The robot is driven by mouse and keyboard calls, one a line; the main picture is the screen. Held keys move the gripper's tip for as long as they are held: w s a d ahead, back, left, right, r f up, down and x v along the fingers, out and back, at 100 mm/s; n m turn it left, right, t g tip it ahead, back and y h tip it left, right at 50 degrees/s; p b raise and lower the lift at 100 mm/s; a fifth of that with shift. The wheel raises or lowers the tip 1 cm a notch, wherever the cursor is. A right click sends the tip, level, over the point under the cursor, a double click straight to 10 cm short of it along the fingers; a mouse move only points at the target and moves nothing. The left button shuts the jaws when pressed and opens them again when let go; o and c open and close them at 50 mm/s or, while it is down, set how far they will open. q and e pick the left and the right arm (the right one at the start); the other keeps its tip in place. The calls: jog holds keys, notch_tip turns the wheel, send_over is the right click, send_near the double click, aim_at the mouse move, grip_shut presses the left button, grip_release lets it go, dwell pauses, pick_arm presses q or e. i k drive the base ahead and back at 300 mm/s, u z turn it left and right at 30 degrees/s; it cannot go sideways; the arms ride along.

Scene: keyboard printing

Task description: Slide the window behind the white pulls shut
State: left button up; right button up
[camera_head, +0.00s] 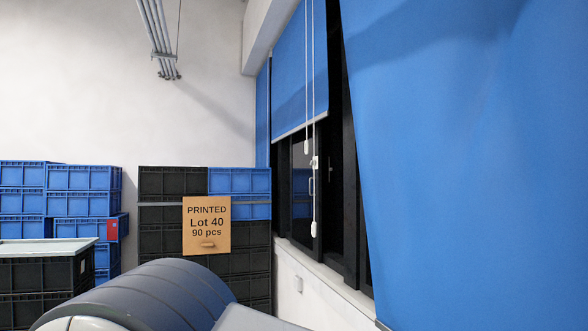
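The dark-framed window (302,188) is in the right half of the head view, in the wall beyond the white sill. A blue roller blind (301,75) covers its upper part. Two white pulls (315,229) on thin cords hang in front of the dark panes. A small pale handle (311,186) shows beside the pulls. The glass is dark and seen at a steep angle, so I cannot tell how far the sash stands open. Neither of my grippers is in view.
A large blue blind (470,150) fills the right side, close to me. Black and blue crates (172,183) stand stacked by the back wall, with an orange "PRINTED Lot 40" sign (206,216) before them. More blue crates (80,203) stand left. A white sill (318,279) runs below the window.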

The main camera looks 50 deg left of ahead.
aim_at(301, 174)
jog(key=u, duration=1.8)
jog(key=i, duration=3.85)
jog(key=z, duration=0.05)
